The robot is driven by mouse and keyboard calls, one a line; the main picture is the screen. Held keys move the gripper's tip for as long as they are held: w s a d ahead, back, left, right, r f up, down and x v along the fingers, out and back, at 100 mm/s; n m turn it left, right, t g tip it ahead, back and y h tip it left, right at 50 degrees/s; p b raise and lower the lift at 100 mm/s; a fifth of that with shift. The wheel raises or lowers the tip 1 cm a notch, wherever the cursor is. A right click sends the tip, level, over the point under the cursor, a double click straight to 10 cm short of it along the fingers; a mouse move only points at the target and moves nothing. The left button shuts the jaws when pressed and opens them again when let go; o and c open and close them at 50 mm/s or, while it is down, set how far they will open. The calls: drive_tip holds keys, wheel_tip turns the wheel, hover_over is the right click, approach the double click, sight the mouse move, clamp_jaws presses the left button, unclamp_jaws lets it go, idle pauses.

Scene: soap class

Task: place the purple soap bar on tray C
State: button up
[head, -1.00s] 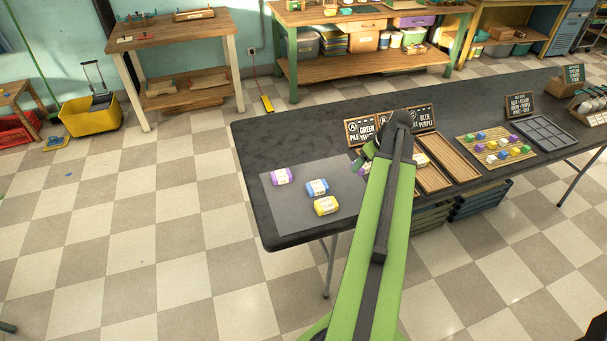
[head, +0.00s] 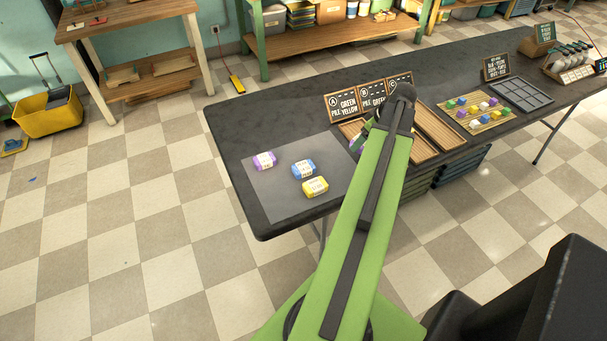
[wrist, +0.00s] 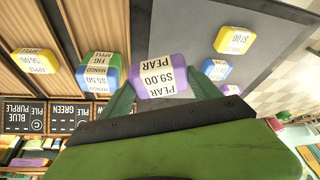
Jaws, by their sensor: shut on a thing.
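In the wrist view the purple soap bar (wrist: 160,76), with a pear price label, sits between the two fingers of my gripper (wrist: 163,92), which is shut on it. In the head view my gripper (head: 363,138) is mostly hidden behind my arm, over the table near the wooden trays; a bit of purple shows there. Tray C (head: 441,127) is the rightmost wooden tray, below sign C (head: 400,84); my arm hides part of the tray area. The wrist view shows the blue and purple pile sign (wrist: 22,117) upside down.
Another purple bar (head: 264,160), a blue bar (head: 303,168) and a yellow bar (head: 315,187) lie on the grey mat (head: 275,205). In the wrist view a yellow bar (wrist: 35,62) and stacked green and blue bars (wrist: 97,72) are beside my gripper. A board of coloured cubes (head: 462,103) stands right of the trays.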

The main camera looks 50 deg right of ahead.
drive_tip(key=s+d, duration=0.1)
drive_tip(key=s, duration=0.3)
drive_tip(key=b, duration=0.7)
approach(334, 165)
drive_tip(key=shift+w+d+f, duration=0.3)
drive_tip(key=shift+w+f, duration=0.4)
drive_tip(key=shift+w, duration=0.05)
drive_tip(key=shift+w+a+f, duration=0.1)
drive_tip(key=shift+w+a, duration=0.1)
drive_tip(key=shift+w, duration=0.2)
drive_tip(key=shift+f+b, duration=2.15)
drive_tip(key=shift+b, duration=0.15)
drive_tip(key=o, duration=1.5)
drive_tip(key=shift+r, duration=0.1)
drive_tip(key=shift+c, duration=0.2)
